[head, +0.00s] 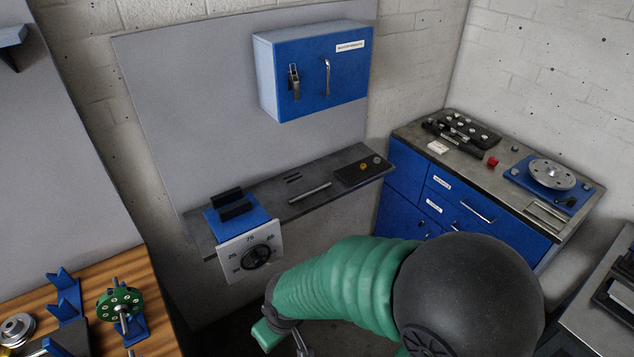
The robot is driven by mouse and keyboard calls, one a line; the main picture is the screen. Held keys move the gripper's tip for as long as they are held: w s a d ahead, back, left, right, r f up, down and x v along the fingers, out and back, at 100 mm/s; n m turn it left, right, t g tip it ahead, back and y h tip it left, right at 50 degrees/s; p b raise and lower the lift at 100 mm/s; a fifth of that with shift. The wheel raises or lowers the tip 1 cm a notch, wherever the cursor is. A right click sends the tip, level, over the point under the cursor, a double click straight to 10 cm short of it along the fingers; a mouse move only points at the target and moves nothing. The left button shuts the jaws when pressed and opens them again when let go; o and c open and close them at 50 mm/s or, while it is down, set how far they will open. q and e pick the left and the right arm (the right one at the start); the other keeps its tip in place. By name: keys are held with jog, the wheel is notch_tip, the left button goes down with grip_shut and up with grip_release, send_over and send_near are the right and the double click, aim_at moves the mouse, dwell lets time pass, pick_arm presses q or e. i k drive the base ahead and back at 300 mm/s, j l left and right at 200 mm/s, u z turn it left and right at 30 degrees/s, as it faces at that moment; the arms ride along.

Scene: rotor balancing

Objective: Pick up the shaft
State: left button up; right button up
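A slim grey metal rod, which looks like the shaft (310,192), lies on the narrow grey wall shelf (275,205) in the head view. Another thin rod (121,318) passes through a green disc (118,303) on a blue stand at the lower left. I cannot tell for sure which rod the task means. My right arm reaches in from the lower right. Its gripper (290,342) is at the bottom edge, below and apart from the shelf, partly cut off; its opening is unclear. My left gripper is out of view.
A blue device with a white dial (250,257) stands at the shelf's left end, and a dark tray (362,170) at its right end. A blue cabinet (313,70) hangs above. A wooden bench (25,287) is left; a blue workbench (480,180) is right.

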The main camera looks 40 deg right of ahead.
aim_at(292, 199)
jog(key=l+z, duration=0.15)
jog(key=z, duration=1.15)
jog(key=i+j, duration=0.05)
